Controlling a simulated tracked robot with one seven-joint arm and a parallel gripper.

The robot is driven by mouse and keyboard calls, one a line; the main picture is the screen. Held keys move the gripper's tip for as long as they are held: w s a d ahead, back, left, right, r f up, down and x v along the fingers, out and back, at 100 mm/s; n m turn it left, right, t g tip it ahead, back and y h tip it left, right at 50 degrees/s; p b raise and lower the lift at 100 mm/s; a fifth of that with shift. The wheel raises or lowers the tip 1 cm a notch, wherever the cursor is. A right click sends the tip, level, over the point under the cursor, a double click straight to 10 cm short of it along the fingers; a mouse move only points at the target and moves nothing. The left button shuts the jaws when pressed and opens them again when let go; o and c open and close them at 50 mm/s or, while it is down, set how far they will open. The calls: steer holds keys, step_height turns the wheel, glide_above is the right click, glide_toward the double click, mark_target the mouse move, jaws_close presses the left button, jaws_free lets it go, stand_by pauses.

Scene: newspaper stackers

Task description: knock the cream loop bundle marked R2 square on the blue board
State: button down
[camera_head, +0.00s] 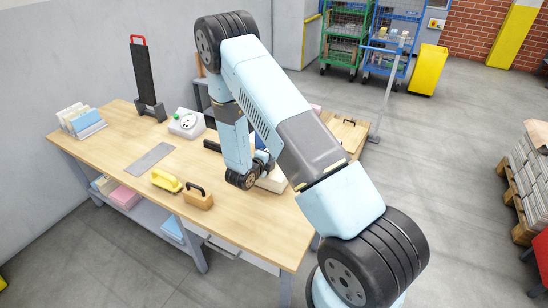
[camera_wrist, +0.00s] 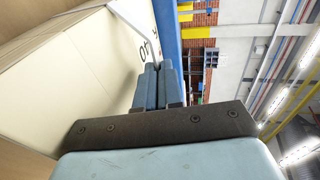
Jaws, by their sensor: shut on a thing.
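The cream bundle (camera_wrist: 85,75) fills the left of the wrist view, with part of a dark marking that I cannot read as R2. A pale strap or loop (camera_wrist: 130,38) runs along it to my fingertips. My gripper (camera_wrist: 160,70) is shut at the bundle's side, with the fingers close together on what looks like this loop; the exact grip is hidden. A blue strip (camera_wrist: 168,18), perhaps the blue board, stands beyond the fingertips. In the head view a cream block (camera_head: 273,181), likely the bundle, shows partly behind my arm on the table.
The wooden table (camera_head: 120,135) bears a white dial device (camera_head: 187,123), grey plate (camera_head: 152,158), yellow-handled tool (camera_head: 167,181), wooden block with black handle (camera_head: 198,196), black upright stand (camera_head: 145,75) and paper rack (camera_head: 80,121). The table's front right is clear.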

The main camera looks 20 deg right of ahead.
steer(key=shift+r, duration=0.15)
steer(key=shift+s+a, duration=1.15)
steer(key=shift+s, duration=0.05)
steer(key=shift+r, duration=0.1)
stand_by(0.3)
steer(key=shift+r, duration=2.9)
